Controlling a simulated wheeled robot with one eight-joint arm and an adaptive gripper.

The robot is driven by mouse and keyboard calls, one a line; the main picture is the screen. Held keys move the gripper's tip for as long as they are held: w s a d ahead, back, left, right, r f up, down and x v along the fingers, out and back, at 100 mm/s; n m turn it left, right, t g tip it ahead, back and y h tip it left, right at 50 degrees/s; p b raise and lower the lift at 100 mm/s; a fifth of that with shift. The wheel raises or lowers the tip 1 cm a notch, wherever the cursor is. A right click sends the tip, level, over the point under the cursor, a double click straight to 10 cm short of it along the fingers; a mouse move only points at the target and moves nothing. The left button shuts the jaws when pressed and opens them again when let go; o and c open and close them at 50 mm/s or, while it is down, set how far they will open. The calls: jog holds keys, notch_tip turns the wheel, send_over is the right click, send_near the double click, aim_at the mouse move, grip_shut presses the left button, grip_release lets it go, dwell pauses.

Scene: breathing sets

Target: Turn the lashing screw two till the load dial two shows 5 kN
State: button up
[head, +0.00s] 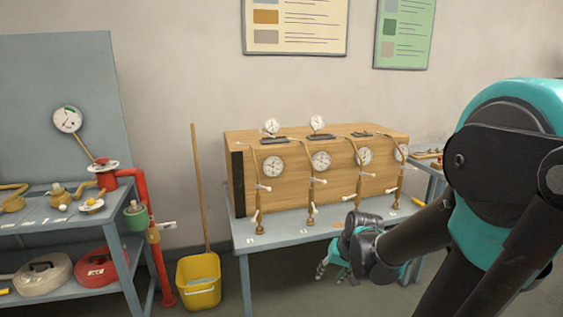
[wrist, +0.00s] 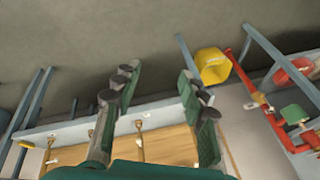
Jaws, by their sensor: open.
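A large wooden crate (head: 300,196) stands on a grey-blue table, held by several upright lashings with white-handled screws. The second lashing from the left, taken as lashing screw two (head: 311,194), has a white cross-handle at mid-height. The round white dial beside it, taken as load dial two (head: 321,161), is too small to read. My gripper (head: 331,266) is in front of the table's front edge, below and apart from the lashings. In the wrist view my gripper (wrist: 158,108) has its green-padded fingers spread wide with nothing between them. The crate shows beyond them there, upside down.
Two more dials (head: 270,126) stand on the crate's top. A yellow bucket (head: 198,283) with a wooden pole stands left of the table. Further left is a bench with a red pipe (head: 108,205) and valves. My arm covers the right side of the head view.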

jog(key=s+d+f+n+h, duration=0.1)
jog(key=s+d+f+h, duration=0.1)
jog(key=s+d, duration=0.2)
jog(key=s, duration=0.3)
jog(key=shift+d, duration=0.25)
dwell(2.5)
